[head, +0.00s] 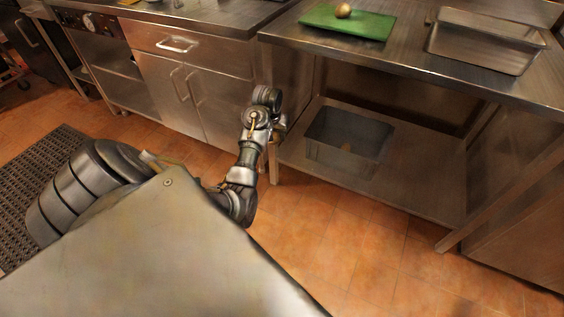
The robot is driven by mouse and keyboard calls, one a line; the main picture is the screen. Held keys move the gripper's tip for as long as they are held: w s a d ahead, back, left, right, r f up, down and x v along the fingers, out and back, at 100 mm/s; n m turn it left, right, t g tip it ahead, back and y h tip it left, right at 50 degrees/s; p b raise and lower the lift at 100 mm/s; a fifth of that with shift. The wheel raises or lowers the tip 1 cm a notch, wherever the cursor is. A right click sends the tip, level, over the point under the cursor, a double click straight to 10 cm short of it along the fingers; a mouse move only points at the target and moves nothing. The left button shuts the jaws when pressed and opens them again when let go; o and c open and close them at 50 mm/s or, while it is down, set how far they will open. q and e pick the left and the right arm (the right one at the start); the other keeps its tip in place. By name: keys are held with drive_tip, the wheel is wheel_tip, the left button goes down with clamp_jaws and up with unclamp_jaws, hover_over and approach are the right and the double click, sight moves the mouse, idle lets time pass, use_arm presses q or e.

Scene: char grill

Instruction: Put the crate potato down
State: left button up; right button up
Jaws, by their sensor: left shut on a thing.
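My left gripper (280,128) is beside the front left leg of the steel table, to the left of the grey crate (318,152). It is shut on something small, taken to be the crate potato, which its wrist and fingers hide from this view. A round brownish potato (343,11) sits on the green cutting board (365,26) on the table top. My right gripper is not in view.
A steel pan (490,50) stands on the table top (420,62) at the right. The lower shelf (420,185) is bare right of the crate. Steel cabinets (205,90) stand left of the table. The tiled floor (320,225) in front is clear.

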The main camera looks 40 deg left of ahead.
use_arm(q)
drive_tip(key=w+a+r+n, duration=0.2)
drive_tip(key=a+r, duration=0.8)
drive_tip(key=a, duration=0.4)
drive_tip(key=w+d, duration=1.4)
drive_tip(key=d, duration=0.2)
drive_tip(key=s+d+r+n, duration=0.1)
drive_tip(key=s+d, duration=0.2)
drive_tip(key=d, duration=0.4)
drive_tip(key=s+d, duration=0.4)
drive_tip(key=d, duration=0.3)
drive_tip(key=s+d+r+m+h, duration=0.15)
drive_tip(key=d+r+m, duration=0.45)
drive_tip(key=d, duration=0.7)
drive_tip(key=s+d+r+m, duration=0.2)
drive_tip(key=d+r+m, duration=0.35)
drive_tip(key=d, duration=0.75)
drive_tip(key=s+d+r+m+h, duration=0.2)
drive_tip(key=s+d+r+m, duration=0.25)
drive_tip(key=s+d, duration=0.4)
drive_tip(key=s+a+f+m, duration=0.3)
drive_tip(key=s+a, duration=0.2)
drive_tip(key=s, duration=0.1)
drive_tip(key=shift+a+f+m+g, duration=0.25)
drive_tip(key=shift+f+m+g, duration=0.05)
drive_tip(key=shift+g, duration=0.1)
